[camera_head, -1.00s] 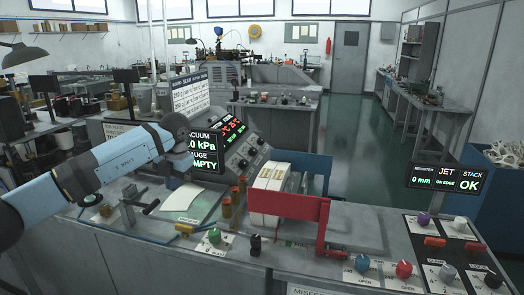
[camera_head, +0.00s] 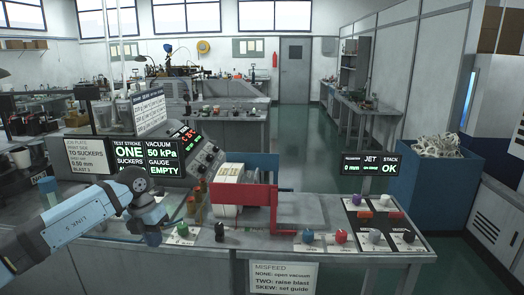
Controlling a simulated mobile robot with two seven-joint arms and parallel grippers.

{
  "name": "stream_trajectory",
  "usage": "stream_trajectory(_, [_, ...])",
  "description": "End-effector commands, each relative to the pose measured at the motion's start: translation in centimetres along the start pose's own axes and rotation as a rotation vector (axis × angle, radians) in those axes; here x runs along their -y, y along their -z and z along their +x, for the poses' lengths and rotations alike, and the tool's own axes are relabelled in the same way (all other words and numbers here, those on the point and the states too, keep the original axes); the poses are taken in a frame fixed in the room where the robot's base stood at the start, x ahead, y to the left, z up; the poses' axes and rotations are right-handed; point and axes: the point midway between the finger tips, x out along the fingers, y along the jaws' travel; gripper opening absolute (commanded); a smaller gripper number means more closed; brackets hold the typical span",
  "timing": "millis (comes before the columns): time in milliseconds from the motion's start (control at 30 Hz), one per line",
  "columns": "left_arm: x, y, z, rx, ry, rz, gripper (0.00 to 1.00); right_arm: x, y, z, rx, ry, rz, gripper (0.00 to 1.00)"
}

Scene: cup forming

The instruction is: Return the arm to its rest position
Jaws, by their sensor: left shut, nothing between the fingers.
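My left arm, light blue with dark joints, comes in from the lower left. Its gripper (camera_head: 151,234) is small and dark at the arm's end, pointing down over the bench's left part. It is shut and holds nothing that I can see. It is left of the green knob (camera_head: 182,231) and below the vacuum gauge display (camera_head: 163,160), which reads EMPTY. The wrist hides part of the bench behind it. My right gripper is not in view.
The machine bench (camera_head: 290,243) carries a red bracket (camera_head: 246,196) beside a white stack (camera_head: 229,178). Several coloured knobs stand along its front and right. A blue bin (camera_head: 436,190) stands at the right. A MISFEED sign (camera_head: 284,276) hangs on the front. Floor beyond the bench is clear.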

Motion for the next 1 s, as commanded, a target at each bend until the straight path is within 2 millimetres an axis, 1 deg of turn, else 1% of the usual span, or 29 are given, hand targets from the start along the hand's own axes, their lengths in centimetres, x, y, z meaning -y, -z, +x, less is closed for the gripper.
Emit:
stream_trajectory(33, [2.3, 0.5, 1.8, -0.003, 0.09, 0.027, 0.0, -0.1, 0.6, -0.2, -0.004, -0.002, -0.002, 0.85])
stream_trajectory(67, [3.8, 0.8, 2.7, 0.0, 0.152, 0.041, 0.0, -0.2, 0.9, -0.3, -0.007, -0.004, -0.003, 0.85])
stream_trajectory(100, [5.9, 1.3, 3.9, 0.007, 0.242, 0.057, 0.0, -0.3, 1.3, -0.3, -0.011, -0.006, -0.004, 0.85])
stream_trajectory(167, [9.5, 2.4, 5.7, 0.017, 0.4, 0.073, 0.0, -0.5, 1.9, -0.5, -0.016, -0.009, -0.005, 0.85])
stream_trajectory(200, [11.9, 3.1, 6.5, 0.027, 0.513, 0.073, 0.0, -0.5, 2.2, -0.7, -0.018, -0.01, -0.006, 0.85])
stream_trajectory(233, [13.7, 3.8, 7.1, 0.036, 0.601, 0.069, 0.0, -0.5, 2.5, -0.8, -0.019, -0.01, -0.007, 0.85])
stream_trajectory(267, [15.4, 4.4, 7.4, 0.046, 0.689, 0.057, 0.0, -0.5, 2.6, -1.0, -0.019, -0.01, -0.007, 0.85])
stream_trajectory(300, [17.5, 5.2, 7.7, 0.06, 0.805, 0.035, 0.0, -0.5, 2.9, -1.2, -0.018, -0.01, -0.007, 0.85])
stream_trajectory(400, [21.7, 7.0, 7.6, 0.102, 1.084, -0.066, 0.0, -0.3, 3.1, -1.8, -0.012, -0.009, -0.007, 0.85])
stream_trajectory(467, [23.5, 7.9, 7.2, 0.128, 1.24, -0.154, 0.0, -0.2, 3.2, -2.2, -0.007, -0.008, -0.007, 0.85])
stream_trajectory(500, [24.3, 8.4, 6.9, 0.147, 1.337, -0.225, 0.0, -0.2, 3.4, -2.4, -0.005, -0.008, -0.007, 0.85])
stream_trajectory(567, [25.0, 9.1, 6.5, 0.176, 1.471, -0.348, 0.0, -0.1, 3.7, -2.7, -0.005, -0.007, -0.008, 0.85])
stream_trajectory(633, [25.1, 9.8, 6.2, 0.209, 1.608, -0.516, 0.0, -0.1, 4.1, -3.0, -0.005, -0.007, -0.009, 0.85])
stream_trajectory(667, [24.9, 10.1, 6.1, 0.223, 1.659, -0.593, 0.0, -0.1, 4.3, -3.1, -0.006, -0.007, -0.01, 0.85])
stream_trajectory(767, [23.5, 11.3, 6.7, 0.265, 1.795, -0.888, 0.0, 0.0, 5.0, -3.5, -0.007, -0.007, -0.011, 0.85])
stream_trajectory(800, [22.6, 11.9, 7.2, 0.279, 1.831, -1.016, 0.0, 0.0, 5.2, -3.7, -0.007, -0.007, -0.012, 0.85])
stream_trajectory(867, [21.1, 13.1, 8.2, 0.297, 1.866, -1.219, 0.0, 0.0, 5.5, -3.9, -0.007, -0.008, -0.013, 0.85])
stream_trajectory(900, [20.1, 14.1, 9.2, 0.305, 1.877, -1.358, 0.0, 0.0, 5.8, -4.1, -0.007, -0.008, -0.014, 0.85])
stream_trajectory(967, [18.5, 15.9, 10.8, 0.311, 1.871, -1.573, 0.0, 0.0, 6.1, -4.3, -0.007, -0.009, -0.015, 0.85])
stream_trajectory(1000, [17.5, 17.4, 12.1, 0.311, 1.851, -1.718, 0.0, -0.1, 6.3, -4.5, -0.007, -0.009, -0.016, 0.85])
